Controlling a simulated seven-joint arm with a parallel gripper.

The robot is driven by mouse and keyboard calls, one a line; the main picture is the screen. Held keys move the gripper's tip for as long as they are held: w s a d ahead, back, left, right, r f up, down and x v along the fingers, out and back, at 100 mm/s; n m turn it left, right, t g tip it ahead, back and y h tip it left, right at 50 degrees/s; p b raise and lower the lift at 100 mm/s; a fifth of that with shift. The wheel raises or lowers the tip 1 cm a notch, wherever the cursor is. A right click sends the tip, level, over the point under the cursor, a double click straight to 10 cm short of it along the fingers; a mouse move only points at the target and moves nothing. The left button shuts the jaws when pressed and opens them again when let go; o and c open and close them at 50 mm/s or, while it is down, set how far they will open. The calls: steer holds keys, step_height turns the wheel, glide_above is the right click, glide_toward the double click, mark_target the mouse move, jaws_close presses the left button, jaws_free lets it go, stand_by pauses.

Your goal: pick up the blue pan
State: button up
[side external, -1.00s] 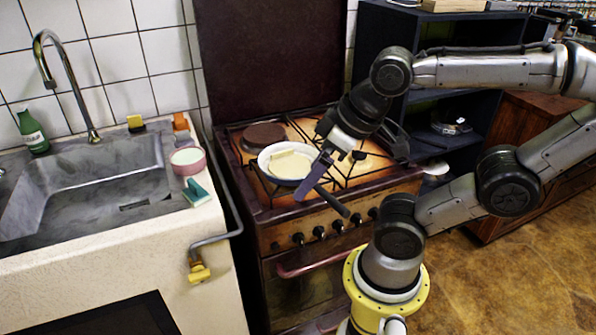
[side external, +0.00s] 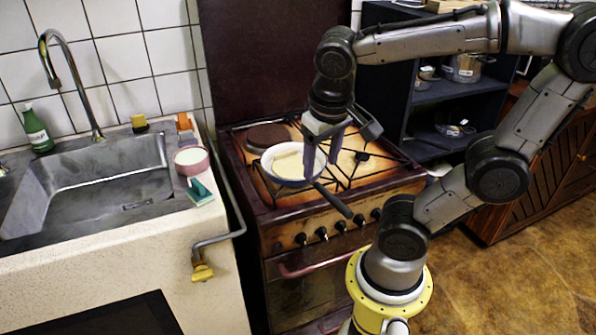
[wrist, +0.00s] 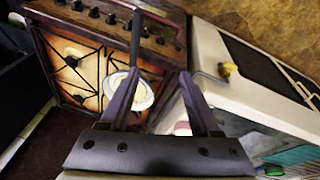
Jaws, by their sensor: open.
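The blue pan (side external: 291,183) stands on the front left of the cooker top, with a cream inside and a pale block in it. Its dark handle (side external: 336,203) points toward the cooker's front right. My gripper (side external: 321,166) is open, pointing down over the right side of the pan where the handle begins. In the wrist view the pan (wrist: 146,98) is partly hidden behind one finger of my gripper (wrist: 158,72), and its handle runs up past that fingertip. Nothing is between the fingers; I cannot tell whether they touch the pan.
The cooker (side external: 380,187) has dark wire grates and a brown burner plate (side external: 268,136) behind the pan. Its raised lid (side external: 265,60) stands behind. On the left is a sink counter (side external: 120,240) with a pink bowl (side external: 190,160) and a green sponge (side external: 200,192).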

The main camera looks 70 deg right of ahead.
steer(key=w+d+f+m+g+h, duration=0.2)
steer(key=w+d+g, duration=0.1)
steer(key=g, duration=0.3)
glide_toward(329, 196)
steer(key=shift+n+h, duration=0.3)
steer(key=x, duration=1.1)
steer(key=shift+s+a+f, duration=0.15)
steer(key=shift+a+f, duration=0.05)
steer(key=shift+f, duration=0.05)
steer(key=shift+t, duration=0.3)
jaws_close()
steer(key=shift+r, duration=0.1)
